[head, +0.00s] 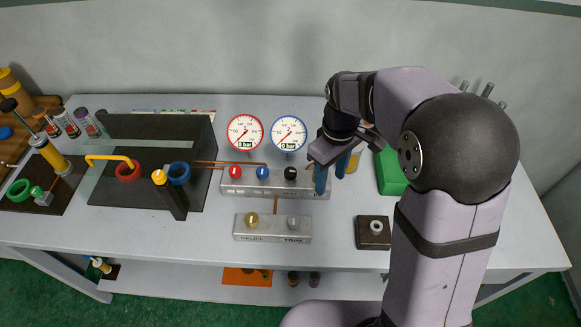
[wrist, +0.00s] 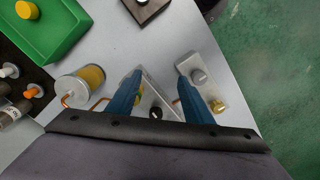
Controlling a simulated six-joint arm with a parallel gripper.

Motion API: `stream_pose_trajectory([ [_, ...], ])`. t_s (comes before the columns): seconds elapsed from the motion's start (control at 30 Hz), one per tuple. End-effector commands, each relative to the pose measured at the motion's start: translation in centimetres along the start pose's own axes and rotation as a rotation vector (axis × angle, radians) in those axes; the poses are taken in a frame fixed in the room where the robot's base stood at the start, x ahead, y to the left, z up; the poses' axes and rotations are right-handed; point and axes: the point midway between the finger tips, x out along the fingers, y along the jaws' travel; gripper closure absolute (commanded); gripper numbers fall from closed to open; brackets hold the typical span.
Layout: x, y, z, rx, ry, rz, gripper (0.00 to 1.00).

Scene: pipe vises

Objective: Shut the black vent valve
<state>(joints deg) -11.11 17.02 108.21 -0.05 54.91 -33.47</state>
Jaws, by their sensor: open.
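The black valve knob (head: 291,173) is at the right of a row of three on a grey metal manifold block (head: 310,190). A pale mark shows on its top. In the wrist view a small black knob (wrist: 155,113) shows between the fingers, partly hidden near the gripper body. My gripper (head: 331,175) is open and empty, with its blue fingers pointing down. It is just right of the black knob, over the block's right end. The wrist view shows both fingers (wrist: 160,80) spread apart. I cannot tell whether they touch the block.
Red (head: 235,171) and blue (head: 263,173) knobs stand left of the black one. Two gauges (head: 289,133) reading 0 bar rise behind. A smaller block (head: 245,236) with brass and grey knobs lies in front. A green bin (head: 389,176) is at right.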

Motion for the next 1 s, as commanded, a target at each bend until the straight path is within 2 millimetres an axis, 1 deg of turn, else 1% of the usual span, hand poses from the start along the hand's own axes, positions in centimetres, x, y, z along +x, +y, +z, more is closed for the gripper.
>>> stream_pose_trajectory([
  [0.03, 0.2, 0.1, -2.1, -0.087, -0.001, -0.001, 0.54],
  [0.1, 0.2, 0.2, -4.7, -0.208, -0.001, -0.001, 0.54],
  [0.2, 0.4, 0.1, -7.9, -0.362, 0.000, 0.000, 0.54],
  [0.3, 0.6, -0.2, -10.3, -0.487, 0.000, 0.000, 0.54],
  [0.4, 0.8, -0.5, -12.0, -0.578, 0.000, 0.000, 0.54],
  [0.5, 0.8, -0.8, -13.0, -0.633, 0.001, 0.001, 0.54],
  [0.57, 0.9, -0.9, -13.3, -0.651, 0.001, 0.001, 0.54],
  [0.77, 1.0, -0.9, -13.5, -0.663, 0.001, 0.001, 0.54],
  [0.87, 1.4, -0.9, -13.4, -0.662, 0.000, -0.001, 0.54],
  [1.0, 2.8, -0.9, -13.4, -0.661, -0.002, -0.002, 0.54],
])
